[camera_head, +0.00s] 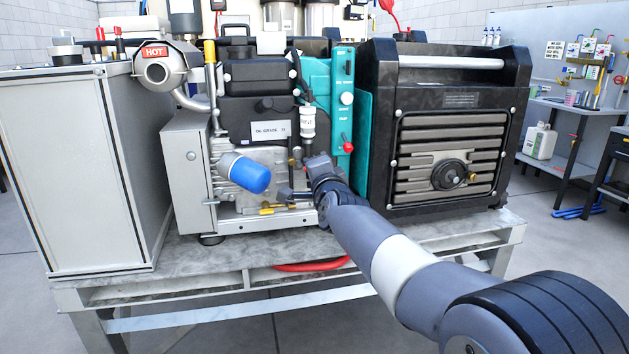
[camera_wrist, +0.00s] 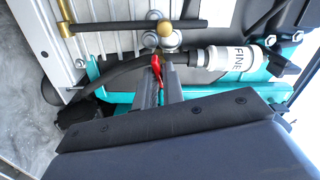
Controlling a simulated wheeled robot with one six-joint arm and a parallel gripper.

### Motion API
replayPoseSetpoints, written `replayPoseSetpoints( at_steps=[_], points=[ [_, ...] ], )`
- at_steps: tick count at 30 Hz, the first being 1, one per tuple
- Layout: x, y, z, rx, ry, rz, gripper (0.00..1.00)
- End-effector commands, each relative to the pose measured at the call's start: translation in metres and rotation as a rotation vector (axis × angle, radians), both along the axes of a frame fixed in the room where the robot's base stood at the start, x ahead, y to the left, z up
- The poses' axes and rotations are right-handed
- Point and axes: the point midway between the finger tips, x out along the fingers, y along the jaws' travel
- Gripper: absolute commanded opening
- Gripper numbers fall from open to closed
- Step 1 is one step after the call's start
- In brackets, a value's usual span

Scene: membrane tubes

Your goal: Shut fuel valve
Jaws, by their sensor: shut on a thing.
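The fuel valve's red lever (camera_wrist: 156,66) shows in the wrist view, at the tips of my gripper (camera_wrist: 160,82). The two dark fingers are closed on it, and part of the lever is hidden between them. A brass fitting (camera_wrist: 165,29) sits just beyond the lever. In the head view my gripper (camera_head: 292,192) reaches the low front of the generator engine (camera_head: 255,130). The lever itself cannot be made out there, behind the gripper.
A fuel filter labelled "FINE" (camera_wrist: 232,59) and a black hose (camera_wrist: 120,75) lie close to the fingers. A blue oil filter (camera_head: 250,175) is left of my gripper. A hot exhaust (camera_head: 158,70) is upper left.

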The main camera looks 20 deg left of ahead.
Motion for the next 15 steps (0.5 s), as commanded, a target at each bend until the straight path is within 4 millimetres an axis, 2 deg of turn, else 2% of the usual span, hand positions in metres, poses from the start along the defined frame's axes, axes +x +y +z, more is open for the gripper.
replayPoseSetpoints(
  at_steps=[6,15],
  points=[
    [0.0003,-0.0002,-0.0022,0.13,0.079,0.0,0.0],
    [0.0004,-0.0003,-0.0018,0.23,0.141,-0.001,0.0]
  ],
)
